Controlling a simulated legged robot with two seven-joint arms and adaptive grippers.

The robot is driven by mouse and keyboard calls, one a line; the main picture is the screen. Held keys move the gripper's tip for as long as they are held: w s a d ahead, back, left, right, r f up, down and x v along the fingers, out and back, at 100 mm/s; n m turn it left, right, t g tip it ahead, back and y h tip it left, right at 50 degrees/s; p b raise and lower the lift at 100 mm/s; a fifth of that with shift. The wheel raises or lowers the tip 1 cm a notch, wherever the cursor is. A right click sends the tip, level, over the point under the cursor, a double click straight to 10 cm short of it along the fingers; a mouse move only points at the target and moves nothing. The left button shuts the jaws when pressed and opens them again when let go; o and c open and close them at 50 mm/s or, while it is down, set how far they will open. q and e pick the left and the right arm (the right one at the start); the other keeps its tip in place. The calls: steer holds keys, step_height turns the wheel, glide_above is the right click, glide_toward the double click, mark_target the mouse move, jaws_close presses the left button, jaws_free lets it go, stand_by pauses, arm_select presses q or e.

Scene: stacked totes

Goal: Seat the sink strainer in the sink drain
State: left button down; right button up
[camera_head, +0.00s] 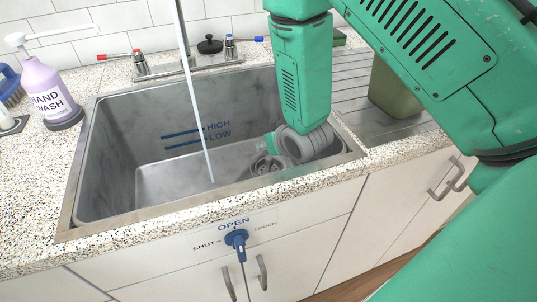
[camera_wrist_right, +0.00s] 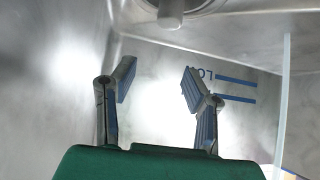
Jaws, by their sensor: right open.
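The steel sink (camera_head: 130,128) has a round drain in its floor at the right. A round metal piece with a short central knob, seemingly the strainer (camera_head: 264,166), is at the drain; it also shows at the top of the right wrist view (camera_wrist_right: 170,12). I cannot tell whether it sits fully down. My right arm reaches into the sink, its gripper beside the drain and largely hidden by the wrist in the head view. In the right wrist view the right gripper (camera_wrist_right: 160,85) is open, with nothing between its fingers. My left gripper is out of view.
A thin stream of water (camera_head: 202,120) falls into the sink. A black knobbed disc (camera_head: 210,45) lies behind the sink between the taps. A hand wash bottle (camera_head: 47,92) stands left. An olive container (camera_head: 393,90) stands on the right drainboard. The drain lever (camera_head: 236,239) is below.

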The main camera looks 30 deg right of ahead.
mark_target(269, 157)
steer(key=shift+r, duration=1.7)
steer(key=shift+r, duration=0.1)
